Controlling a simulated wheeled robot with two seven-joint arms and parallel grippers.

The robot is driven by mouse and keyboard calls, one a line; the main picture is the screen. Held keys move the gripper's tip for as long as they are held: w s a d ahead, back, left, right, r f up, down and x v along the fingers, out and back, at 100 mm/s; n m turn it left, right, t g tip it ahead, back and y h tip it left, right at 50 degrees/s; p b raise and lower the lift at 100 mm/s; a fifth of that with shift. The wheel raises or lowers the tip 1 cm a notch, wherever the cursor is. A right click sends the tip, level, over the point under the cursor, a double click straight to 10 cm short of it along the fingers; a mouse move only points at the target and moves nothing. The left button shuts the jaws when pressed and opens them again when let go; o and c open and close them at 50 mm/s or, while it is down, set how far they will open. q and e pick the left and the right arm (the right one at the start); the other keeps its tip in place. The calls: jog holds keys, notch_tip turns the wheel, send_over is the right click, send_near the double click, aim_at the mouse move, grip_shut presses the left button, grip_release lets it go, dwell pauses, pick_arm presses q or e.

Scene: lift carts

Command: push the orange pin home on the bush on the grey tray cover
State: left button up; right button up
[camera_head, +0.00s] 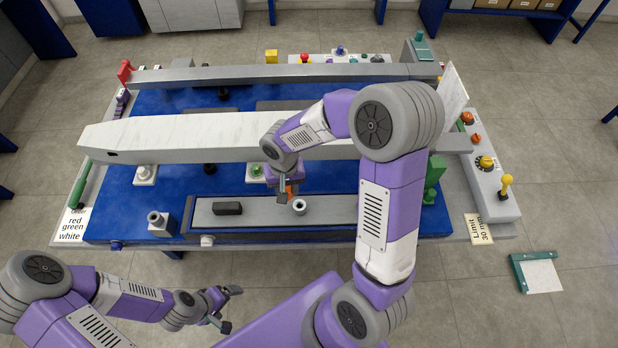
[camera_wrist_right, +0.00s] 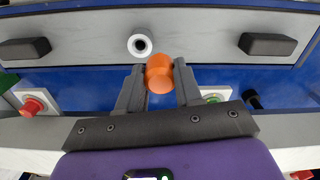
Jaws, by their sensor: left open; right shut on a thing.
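The grey tray cover (camera_head: 255,218) lies on the blue deck, and in the wrist view (camera_wrist_right: 205,42) it runs across the top. A white round bush (camera_head: 299,207) with a dark hole stands on it; it also shows in the wrist view (camera_wrist_right: 139,45). My right gripper (camera_head: 287,190) is shut on the orange pin (camera_wrist_right: 159,72). The pin is beside the bush, not over its hole; its height above the cover is unclear. My right arm hides the right part of the cover in the head view. My left gripper (camera_head: 230,308) is open and empty in front of the bench.
Dark blocks lie on the cover, one left of the bush (camera_head: 228,208). A long pale beam (camera_head: 180,135) spans the deck behind it. A grey post (camera_head: 160,222) stands left of the cover, a green fixture (camera_head: 434,180) right. Knobs line the right panel (camera_head: 480,165).

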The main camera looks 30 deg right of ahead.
pick_arm(q)
jog(key=shift+o, duration=0.4)
jog(key=shift+r+p, duration=0.55)
jog(key=shift+r, duration=0.3)
pick_arm(e)
jog(key=d+r+m, duration=0.1)
jog(key=s+r+m, duration=0.1)
jog(key=m, duration=0.1)
jog(key=d+r+m, duration=0.1)
jog(key=shift+s+d+r+m, duration=0.25)
jog(key=shift+s+d+m, duration=0.05)
jog(key=shift+s+d, duration=0.05)
pick_arm(q)
jog(key=shift+f, duration=0.2)
notch_tip(320, 180, down, 5)
jog(key=b, duration=0.5)
jog(key=shift+f+b, duration=0.15)
jog(key=shift+b, duration=0.2)
pick_arm(e)
send_over(299, 200)
jog(key=s, duration=0.1)
jog(key=f, duration=0.5)
jog(key=shift+s+a+f, duration=0.2)
jog(key=shift+a+f, duration=0.1)
jog(key=shift+a, duration=0.05)
pick_arm(q)
jog(key=shift+f, duration=0.1)
pick_arm(e)
jog(key=shift+f, duration=0.1)
